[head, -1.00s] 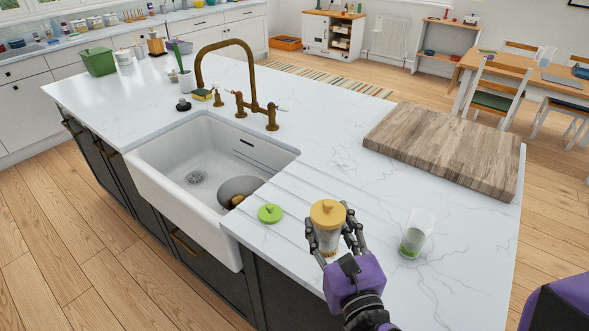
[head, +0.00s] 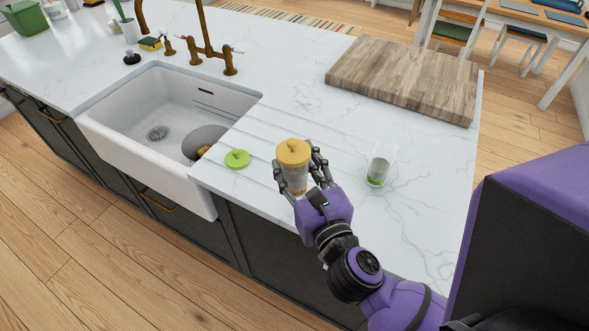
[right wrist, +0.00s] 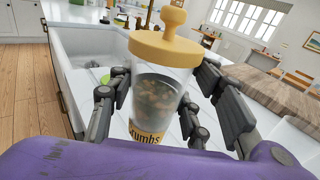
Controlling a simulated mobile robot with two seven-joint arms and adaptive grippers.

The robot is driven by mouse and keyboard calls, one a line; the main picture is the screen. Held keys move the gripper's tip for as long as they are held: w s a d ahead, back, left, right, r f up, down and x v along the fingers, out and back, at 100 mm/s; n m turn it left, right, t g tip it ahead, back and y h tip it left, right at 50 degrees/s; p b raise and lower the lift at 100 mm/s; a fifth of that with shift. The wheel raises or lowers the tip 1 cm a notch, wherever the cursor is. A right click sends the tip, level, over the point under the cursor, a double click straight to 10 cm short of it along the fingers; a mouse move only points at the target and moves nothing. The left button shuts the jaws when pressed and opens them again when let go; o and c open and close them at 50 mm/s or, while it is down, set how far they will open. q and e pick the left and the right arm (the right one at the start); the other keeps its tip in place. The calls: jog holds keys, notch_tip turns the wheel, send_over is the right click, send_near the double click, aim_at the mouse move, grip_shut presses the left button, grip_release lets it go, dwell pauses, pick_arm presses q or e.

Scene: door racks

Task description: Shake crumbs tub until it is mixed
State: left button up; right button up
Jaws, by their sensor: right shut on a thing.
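The crumbs tub (head: 293,168) is a clear container with a yellow knobbed lid and a yellow label at its base. In the right wrist view the tub (right wrist: 158,85) stands roughly upright with brownish bits and dark liquid or filling inside; part of its label reads "umbs". My right gripper (head: 306,172) is shut on the tub, with fingers on both sides of it, at the counter's front edge. In the right wrist view my right gripper's fingers (right wrist: 165,105) flank the tub. I cannot tell whether its base touches the counter. My left gripper is not in view.
A green lid (head: 237,159) lies left of the tub, beside the sink (head: 150,115). A clear glass with green contents (head: 380,165) stands to the right. A wooden board (head: 405,78) lies behind. The marble counter (head: 300,100) between them is clear.

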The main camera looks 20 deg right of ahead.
aim_at(295, 148)
jog(key=shift+a+r, duration=0.1)
jog(key=shift+r, duration=0.35)
notch_tip(295, 148, up, 5)
jog(key=shift+a+r, duration=0.1)
jog(key=f, duration=0.5)
jog(key=shift+d, duration=0.2)
jog(key=shift+w+f, duration=0.1)
jog(key=shift+f, duration=0.15)
jog(key=shift+a+r, duration=0.1)
jog(key=shift+r, duration=0.05)
jog(key=shift+r, duration=0.1)
